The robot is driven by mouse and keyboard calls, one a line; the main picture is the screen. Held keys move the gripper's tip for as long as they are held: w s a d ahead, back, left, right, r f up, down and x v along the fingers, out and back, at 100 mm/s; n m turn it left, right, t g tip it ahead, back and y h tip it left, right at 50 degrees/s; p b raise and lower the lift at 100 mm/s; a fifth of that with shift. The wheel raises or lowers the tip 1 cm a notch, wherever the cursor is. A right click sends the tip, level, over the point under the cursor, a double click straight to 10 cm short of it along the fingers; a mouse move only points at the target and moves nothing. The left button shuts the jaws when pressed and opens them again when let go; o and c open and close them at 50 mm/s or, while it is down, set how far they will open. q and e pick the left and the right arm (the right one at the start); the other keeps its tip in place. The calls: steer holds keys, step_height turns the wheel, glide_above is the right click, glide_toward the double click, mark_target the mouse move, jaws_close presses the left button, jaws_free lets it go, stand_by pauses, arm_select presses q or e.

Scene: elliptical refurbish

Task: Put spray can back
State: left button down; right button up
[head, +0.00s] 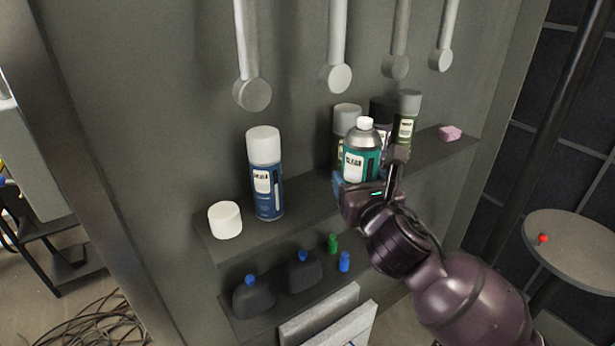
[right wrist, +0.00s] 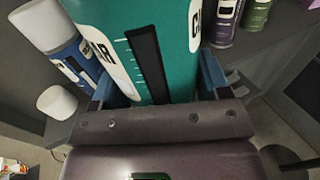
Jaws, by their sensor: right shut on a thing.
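My left gripper is not in view.
On the upper shelf stand a blue can (head: 266,180), a white cap (head: 225,220), a green can (head: 406,120) and other cans partly hidden behind the teal can. A pink block (head: 450,132) lies at right. Dark bottles (head: 304,272) stand on the lower shelf. Bare shelf shows between blue and teal cans.

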steer(key=w+a, duration=0.9)
steer(key=w, duration=0.5)
step_height(320, 180, down, 6)
steer(key=shift+s+f+b, duration=0.15)
steer(key=shift+b, duration=0.6)
steer(key=shift+a+f, duration=0.15)
steer(key=shift+f, duration=0.2)
steer(key=shift+w, duration=0.2)
steer(key=o, duration=1)
steer(key=shift+f, duration=0.15)
